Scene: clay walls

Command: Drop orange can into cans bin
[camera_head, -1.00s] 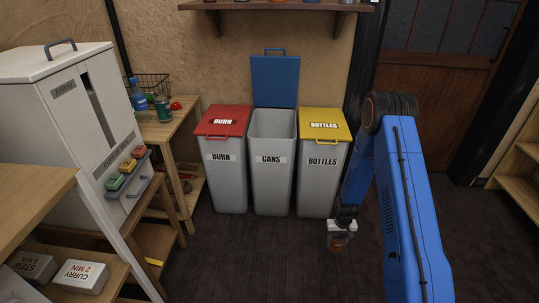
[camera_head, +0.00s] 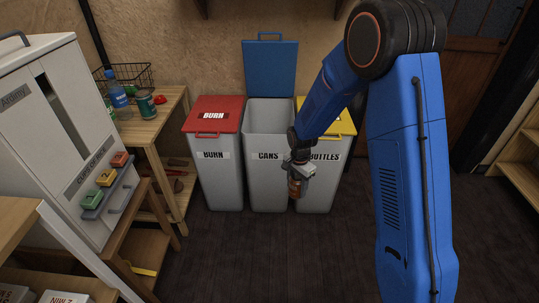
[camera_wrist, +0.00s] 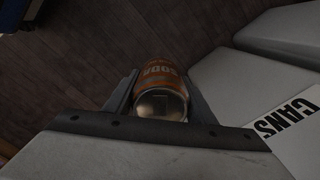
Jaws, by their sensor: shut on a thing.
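My gripper (camera_head: 298,180) is shut on the orange can (camera_head: 295,188) and holds it in front of the bins, below the level of their rims. In the wrist view the orange can (camera_wrist: 163,75), lettered SODA, sits between the two fingers of my gripper (camera_wrist: 162,95). The cans bin (camera_head: 266,185) is the grey middle bin with its blue lid (camera_head: 270,68) standing open. My arm and the can overlap its right front edge in the head view. The CANS label (camera_wrist: 284,122) shows at the right of the wrist view.
The burn bin (camera_head: 220,185) with a shut red lid stands left of the cans bin. The bottles bin (camera_head: 320,190) with a shut yellow lid stands right. A wooden table (camera_head: 155,128) with a green can (camera_head: 146,103) and blue bottle (camera_head: 118,95) is further left. The floor in front is clear.

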